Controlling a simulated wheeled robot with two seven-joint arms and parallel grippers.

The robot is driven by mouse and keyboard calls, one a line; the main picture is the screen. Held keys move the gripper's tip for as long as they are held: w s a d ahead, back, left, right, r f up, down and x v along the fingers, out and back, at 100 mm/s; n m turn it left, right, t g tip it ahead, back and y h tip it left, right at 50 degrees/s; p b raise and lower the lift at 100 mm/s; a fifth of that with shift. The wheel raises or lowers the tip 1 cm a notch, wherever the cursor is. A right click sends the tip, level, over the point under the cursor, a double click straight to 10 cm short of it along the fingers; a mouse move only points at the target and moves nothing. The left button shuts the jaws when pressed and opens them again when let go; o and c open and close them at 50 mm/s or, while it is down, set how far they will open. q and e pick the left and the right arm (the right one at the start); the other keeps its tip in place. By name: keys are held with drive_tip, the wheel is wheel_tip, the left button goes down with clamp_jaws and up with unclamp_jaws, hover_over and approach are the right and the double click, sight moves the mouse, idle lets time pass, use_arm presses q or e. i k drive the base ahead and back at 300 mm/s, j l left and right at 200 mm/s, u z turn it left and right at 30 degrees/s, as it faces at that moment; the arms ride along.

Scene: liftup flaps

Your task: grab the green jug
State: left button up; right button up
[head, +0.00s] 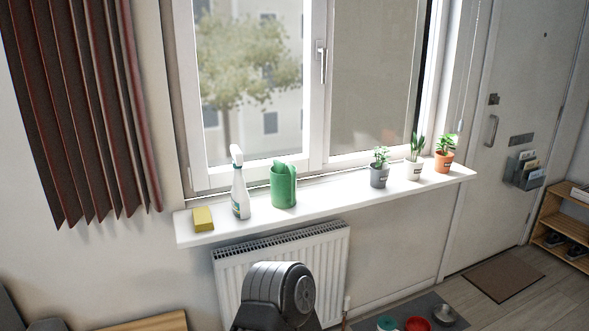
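The green jug (284,186) stands upright on the white windowsill (330,195), in front of the window. It stands right of a white spray bottle (240,190) and is clear of it. Free sill lies to its right, up to a grey plant pot. Neither of my grippers shows in the head view, so I cannot see whether they are open or shut.
A yellow sponge (203,219) lies at the sill's left end. Potted plants in grey (379,176), white (414,169) and orange (444,161) pots stand toward its right end. A radiator (325,250) is below. A dark curtain (85,110) hangs at the left.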

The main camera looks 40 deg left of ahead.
sight(284, 181)
drive_tip(key=i+u, duration=0.25)
drive_tip(key=i, duration=0.25)
drive_tip(key=i+l+u, duration=0.25)
drive_tip(key=i, duration=0.25)
drive_tip(key=i+l+u, duration=0.1)
drive_tip(key=i+u, duration=0.15)
drive_tip(key=i, duration=0.25)
